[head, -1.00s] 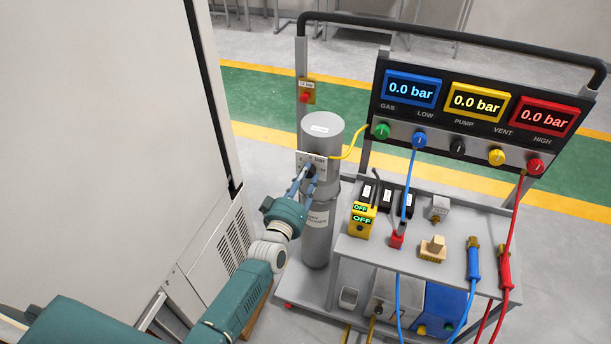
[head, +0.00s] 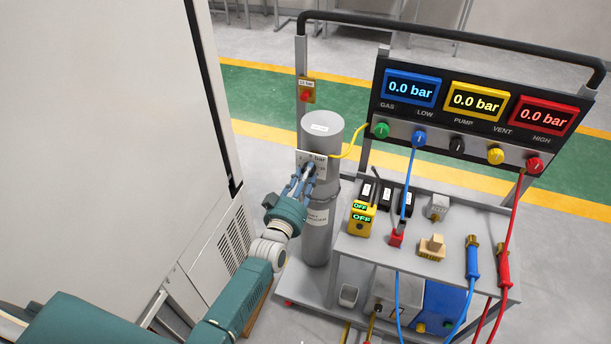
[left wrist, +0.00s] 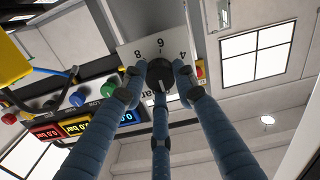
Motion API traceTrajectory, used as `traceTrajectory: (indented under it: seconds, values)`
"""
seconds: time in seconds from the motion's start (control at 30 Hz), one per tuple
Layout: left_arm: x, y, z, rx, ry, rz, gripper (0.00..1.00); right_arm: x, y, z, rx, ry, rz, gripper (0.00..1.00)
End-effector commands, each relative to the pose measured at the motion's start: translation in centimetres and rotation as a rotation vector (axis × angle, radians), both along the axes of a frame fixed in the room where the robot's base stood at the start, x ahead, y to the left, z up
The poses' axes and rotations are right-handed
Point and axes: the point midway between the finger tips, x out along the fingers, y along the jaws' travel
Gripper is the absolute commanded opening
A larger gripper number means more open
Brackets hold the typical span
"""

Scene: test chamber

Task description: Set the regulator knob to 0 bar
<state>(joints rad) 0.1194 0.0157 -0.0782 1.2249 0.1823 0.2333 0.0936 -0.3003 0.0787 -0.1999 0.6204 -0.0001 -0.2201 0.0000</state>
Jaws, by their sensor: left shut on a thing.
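The regulator knob (left wrist: 160,73) is black and round, on a white dial plate (left wrist: 146,50) with the marks 8, 6 and 4 in sight. The plate (head: 322,157) also shows in the head view, on the grey gas cylinder (head: 318,232). My left gripper (left wrist: 158,84) is shut on the knob, with its blue fingers around it. In the head view my left gripper (head: 308,172) reaches the plate from the front left. The fingers hide part of the dial, and I cannot read the knob's setting. My right gripper is out of view.
The panel (head: 465,145) has blue, yellow and red displays, each reading 0.0 bar. A yellow hose (head: 350,148) runs beside the cylinder. The trolley shelf (head: 380,252) holds a yellow device (head: 362,220) reading OFF. A large white cabinet (head: 110,120) stands close on the left.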

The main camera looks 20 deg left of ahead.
Motion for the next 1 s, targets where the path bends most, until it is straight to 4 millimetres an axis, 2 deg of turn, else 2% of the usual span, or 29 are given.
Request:
traceTrajectory:
  seconds: [0.1, 0.13, 0.2, 0.57, 0.67, 1.0]
  values:
    - [-0.2, -0.2, -0.6, 0.001, 0.013, -0.003, 0.02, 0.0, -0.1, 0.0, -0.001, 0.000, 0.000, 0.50]
    - [-0.2, -0.2, -0.6, 0.001, 0.013, -0.003, 0.34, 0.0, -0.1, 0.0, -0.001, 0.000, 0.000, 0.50]
    - [-0.2, -0.2, -0.6, 0.001, 0.013, -0.003, 0.47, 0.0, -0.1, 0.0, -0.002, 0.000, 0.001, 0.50]
    - [-0.5, 0.0, -0.3, 0.000, 0.006, 0.000, 0.47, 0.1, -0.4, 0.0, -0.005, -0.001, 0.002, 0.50]
    - [-1.8, 0.0, -0.4, -0.001, 0.007, -0.001, 0.47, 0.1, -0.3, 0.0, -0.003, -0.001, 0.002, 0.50]
    - [-8.9, 0.2, -0.5, 0.000, 0.010, -0.001, 0.47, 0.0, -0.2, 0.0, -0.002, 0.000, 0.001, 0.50]
